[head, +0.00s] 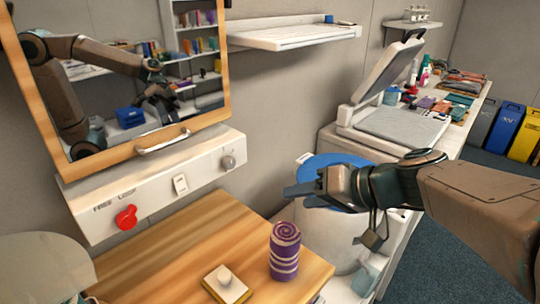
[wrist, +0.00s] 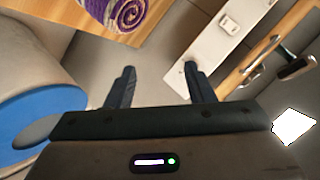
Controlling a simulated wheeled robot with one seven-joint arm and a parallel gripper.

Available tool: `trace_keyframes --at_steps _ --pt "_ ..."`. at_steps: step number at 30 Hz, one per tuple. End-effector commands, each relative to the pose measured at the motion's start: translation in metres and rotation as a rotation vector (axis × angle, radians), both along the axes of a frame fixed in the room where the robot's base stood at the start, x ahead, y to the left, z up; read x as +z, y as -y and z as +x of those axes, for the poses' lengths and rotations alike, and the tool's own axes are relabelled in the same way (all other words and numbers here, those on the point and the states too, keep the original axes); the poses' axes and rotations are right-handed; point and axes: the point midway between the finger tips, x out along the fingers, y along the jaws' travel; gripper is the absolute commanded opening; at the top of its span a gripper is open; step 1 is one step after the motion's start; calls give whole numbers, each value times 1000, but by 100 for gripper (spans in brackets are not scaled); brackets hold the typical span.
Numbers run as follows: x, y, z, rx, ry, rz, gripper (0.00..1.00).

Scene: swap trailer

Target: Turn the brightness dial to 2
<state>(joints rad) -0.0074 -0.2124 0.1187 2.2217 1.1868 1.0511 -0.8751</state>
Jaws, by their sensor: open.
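A grey round dial (head: 228,162) sits at the right end of the white panel (head: 150,185) under the mirror. I take it for the brightness dial; its marks are too small to read. A white rocker switch (head: 180,184) and a red knob (head: 126,217) with lettering above it are further left. My gripper (head: 300,190) is to the right of the dial, apart from it, with fingers pointing left. In the wrist view my gripper (wrist: 159,72) is open and empty. The panel (wrist: 208,50) and its switch (wrist: 229,25) show there, but I cannot make out the dial.
A blue round lid (head: 350,165) is behind my gripper. The mirror's handle (head: 163,141) juts out above the panel.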

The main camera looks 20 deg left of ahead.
Motion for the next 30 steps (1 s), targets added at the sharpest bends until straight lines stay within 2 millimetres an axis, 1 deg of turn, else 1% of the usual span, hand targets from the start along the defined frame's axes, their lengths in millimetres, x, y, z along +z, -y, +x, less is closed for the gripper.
trace_keyframes --at_steps 1,4,7,11,14,17,24,30 --pt "3 -10 8 13 31 59 48" --pt "19 -24 21 28 91 154 48" --pt "30 -33 29 33 132 214 48" --pt "36 -40 34 36 155 247 48" --pt "35 -49 37 35 156 251 48" --pt "30 -65 40 37 154 249 48" --pt "16 -114 52 38 152 249 48" --pt "6 -147 61 35 154 248 48"
